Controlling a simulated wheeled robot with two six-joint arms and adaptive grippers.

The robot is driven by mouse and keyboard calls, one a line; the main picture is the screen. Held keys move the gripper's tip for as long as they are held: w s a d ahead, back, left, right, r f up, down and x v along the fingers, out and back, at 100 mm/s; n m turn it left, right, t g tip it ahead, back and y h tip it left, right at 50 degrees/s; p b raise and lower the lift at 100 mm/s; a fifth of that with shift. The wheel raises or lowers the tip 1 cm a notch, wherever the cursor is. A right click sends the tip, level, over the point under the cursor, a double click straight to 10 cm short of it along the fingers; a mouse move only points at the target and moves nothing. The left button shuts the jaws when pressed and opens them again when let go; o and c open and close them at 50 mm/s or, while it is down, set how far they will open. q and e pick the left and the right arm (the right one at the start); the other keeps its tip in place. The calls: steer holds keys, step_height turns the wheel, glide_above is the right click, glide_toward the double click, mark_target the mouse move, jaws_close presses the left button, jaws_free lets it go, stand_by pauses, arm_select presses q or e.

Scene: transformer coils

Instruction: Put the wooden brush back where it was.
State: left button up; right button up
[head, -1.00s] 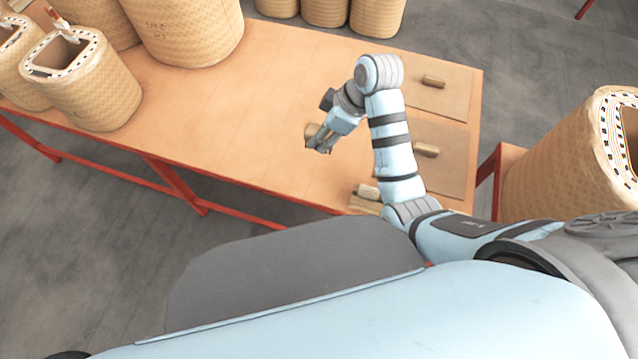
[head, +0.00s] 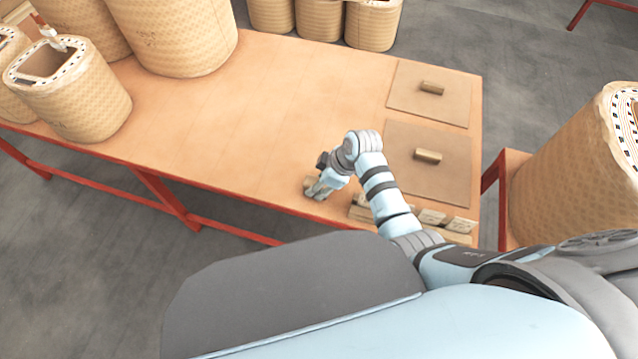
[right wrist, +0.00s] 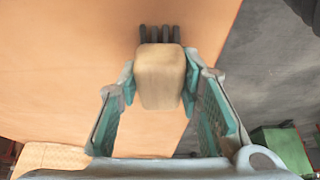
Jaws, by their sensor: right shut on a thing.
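The wooden brush (right wrist: 160,75) is a pale block with dark bristles at its far end. In the right wrist view it sits between the two teal-padded fingers of my right gripper (right wrist: 158,95), which is shut on it. In the head view the right gripper (head: 316,190) is over the table's near edge, and the brush (head: 308,183) is mostly hidden by the fingers. My left gripper is not in view.
On the table (head: 270,110), two brown boards with wooden blocks (head: 432,87) (head: 428,156) lie at the right. Several small pale wooden pieces (head: 432,216) lie along the near right edge. Coils (head: 70,95) stand at the left. The table's middle is clear.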

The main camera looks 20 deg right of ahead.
steer(key=o, duration=1.1)
steer(key=shift+d+r, duration=0.1)
steer(key=shift+r, duration=0.35)
steer(key=p+v, duration=0.4)
steer(key=v, duration=0.7)
steer(key=shift+d+r, duration=0.1)
